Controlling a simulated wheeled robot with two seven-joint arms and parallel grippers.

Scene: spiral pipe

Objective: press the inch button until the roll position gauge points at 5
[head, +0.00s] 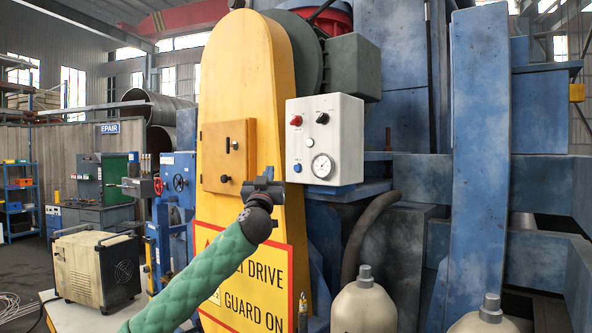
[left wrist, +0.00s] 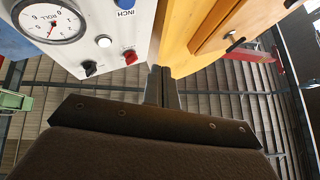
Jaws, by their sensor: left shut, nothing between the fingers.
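The white control box (head: 338,130) is mounted on the machine at the centre. The blue inch button (head: 297,168) is low on its left, and the round white roll gauge (head: 322,166) is beside it. The left wrist view shows the box upside down, with the blue button (left wrist: 125,4) by the word INCH and the roll gauge (left wrist: 48,22) with a red needle; I cannot read its exact value. My left gripper (head: 267,173) is shut and empty, left of the button in front of the yellow guard, apart from the button. My right gripper is out of view.
The box also carries a red knob (head: 296,121), a black knob (head: 322,118) and a white button (head: 310,141). The yellow guard (head: 245,70) stands left of it with an orange panel (head: 228,155). Gas cylinders (head: 364,305) stand at the lower right.

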